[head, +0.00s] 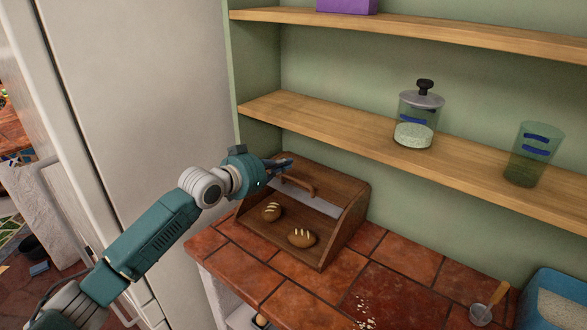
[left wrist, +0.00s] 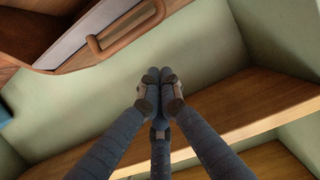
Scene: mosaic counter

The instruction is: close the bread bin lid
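The wooden bread bin (head: 344,228) stands on the tiled counter against the back wall. Its lid, a pale grey panel (head: 322,205) with a curved wooden handle (head: 303,186), is raised, and the front is open. Two scored loaves, a left one (head: 271,212) and a right one (head: 302,237), lie inside. My left gripper (head: 286,164) is above and behind the handle, apart from it as far as I can see. In the left wrist view its fingertips (left wrist: 159,76) meet with nothing between them, and the handle (left wrist: 126,34) shows beyond them at the upper left. My right gripper is not in view.
A wooden shelf (head: 275,106) with a lidded glass jar (head: 413,134) and a green glass (head: 523,167) runs above the bin. A white fridge (head: 150,80) is at left. A scoop (head: 482,314) and a blue-sided container (head: 550,300) are at right; crumbs lie on the counter (head: 400,262).

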